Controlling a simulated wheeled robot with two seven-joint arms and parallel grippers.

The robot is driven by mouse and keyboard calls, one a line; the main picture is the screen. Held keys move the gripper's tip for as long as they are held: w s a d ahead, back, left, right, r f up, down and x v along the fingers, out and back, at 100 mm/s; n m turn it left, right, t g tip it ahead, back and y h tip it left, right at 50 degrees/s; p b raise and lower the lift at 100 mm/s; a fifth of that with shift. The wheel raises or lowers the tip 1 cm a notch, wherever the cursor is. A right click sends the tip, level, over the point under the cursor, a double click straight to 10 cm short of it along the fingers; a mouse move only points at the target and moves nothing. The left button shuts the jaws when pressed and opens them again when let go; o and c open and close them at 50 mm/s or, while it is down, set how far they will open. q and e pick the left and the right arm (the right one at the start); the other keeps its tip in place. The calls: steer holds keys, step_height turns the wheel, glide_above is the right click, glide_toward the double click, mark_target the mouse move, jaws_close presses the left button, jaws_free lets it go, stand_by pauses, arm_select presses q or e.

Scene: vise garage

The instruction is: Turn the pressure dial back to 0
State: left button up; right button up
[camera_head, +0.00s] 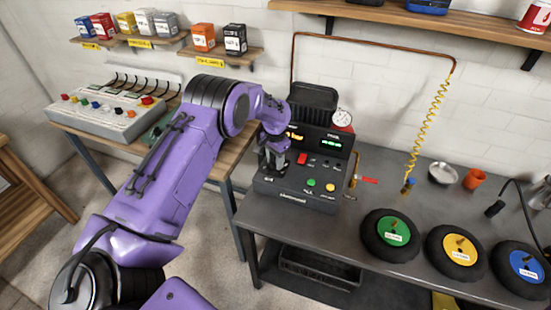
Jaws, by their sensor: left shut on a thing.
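A black machine (320,197) with a sloped control panel stands on the dark workbench. Its panel has a red switch (302,158), a green button (311,183), a yellow button (330,188) and a lit green display (331,144). A round white gauge (342,118) sits at its upper right; its reading is too small to tell. My left gripper (275,168) reaches down to the left part of the panel and is shut on what appears to be the pressure dial. The gripper hides the dial, so its setting cannot be read. My right gripper is not in view.
Three black wheels with green (393,231), yellow (459,250) and blue (526,266) hubs lie at the bench's front right. A coiled yellow hose (427,122) hangs behind them. A metal bowl (443,173) and an orange cup (474,179) stand at the back.

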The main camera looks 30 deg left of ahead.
arm_select(q)
steer(key=n, duration=0.4)
steer(key=shift+r+n, duration=0.1)
steer(key=shift+n, duration=0.2)
steer(key=shift+n+p, duration=0.45)
steer(key=shift+n, duration=2.15)
steer(key=o, duration=1)
steer(key=shift+w+r, duration=0.1)
steer(key=shift+r, duration=0.3)
steer(key=shift+r+b, duration=1.45)
steer(key=shift+r, duration=3.4)
